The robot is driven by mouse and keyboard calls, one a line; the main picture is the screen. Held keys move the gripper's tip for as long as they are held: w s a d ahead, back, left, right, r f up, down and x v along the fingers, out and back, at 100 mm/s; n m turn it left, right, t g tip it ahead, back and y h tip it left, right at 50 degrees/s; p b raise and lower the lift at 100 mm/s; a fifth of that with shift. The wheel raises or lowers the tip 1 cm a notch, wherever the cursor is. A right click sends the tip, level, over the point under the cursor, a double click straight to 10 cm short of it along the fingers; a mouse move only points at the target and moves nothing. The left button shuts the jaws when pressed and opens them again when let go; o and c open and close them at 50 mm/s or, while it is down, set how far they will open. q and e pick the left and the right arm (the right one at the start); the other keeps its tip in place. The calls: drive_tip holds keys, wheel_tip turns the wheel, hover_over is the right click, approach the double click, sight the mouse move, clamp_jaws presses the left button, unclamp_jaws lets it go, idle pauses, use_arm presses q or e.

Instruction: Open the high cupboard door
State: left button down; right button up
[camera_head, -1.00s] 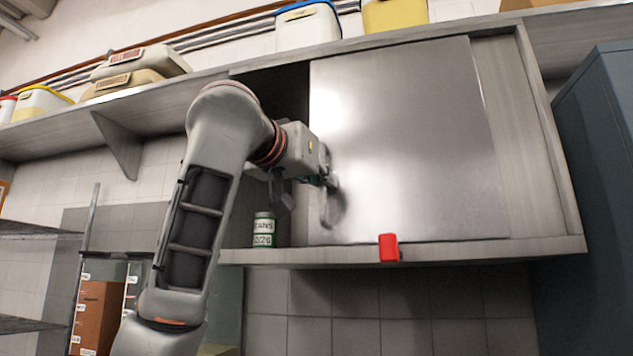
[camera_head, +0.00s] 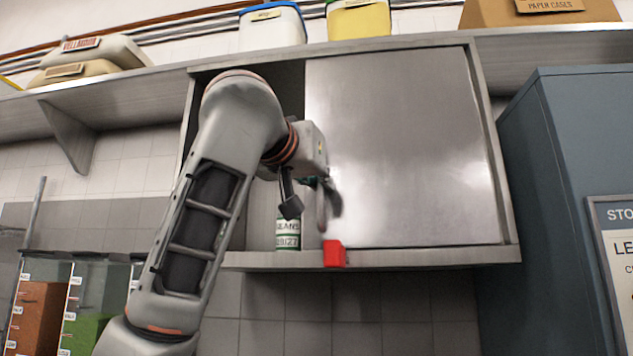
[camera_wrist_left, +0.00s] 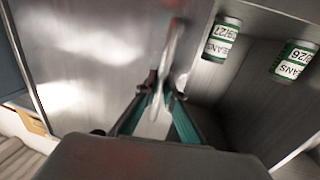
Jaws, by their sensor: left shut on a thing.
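The high cupboard's door is a flat grey metal panel (camera_head: 405,150) that covers the right part of the cupboard front, up to the right side of its frame. The left part stands open, and its inside is partly hidden by my arm. My left gripper (camera_head: 322,190) is at the door's lower left edge, shut on the upright handle. In the left wrist view, the teal fingers (camera_wrist_left: 158,105) close around the pale, blurred handle (camera_wrist_left: 170,60). My right gripper is not in view.
A beans can (camera_head: 288,235) stands inside the open part; the left wrist view shows a second can (camera_wrist_left: 294,61). A red block (camera_head: 334,253) is at the cupboard's bottom front edge. Bins (camera_head: 272,28) stand on top. A blue-grey cabinet (camera_head: 540,200) stands close on the right.

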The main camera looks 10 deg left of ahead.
use_arm(q)
drive_tip(key=shift+r, duration=0.15)
drive_tip(key=c, duration=2.4)
unclamp_jaws()
drive_tip(key=shift+s, duration=0.1)
drive_tip(key=v, duration=0.7)
drive_tip(key=shift+s+a, duration=0.1)
drive_tip(key=shift+s, duration=0.1)
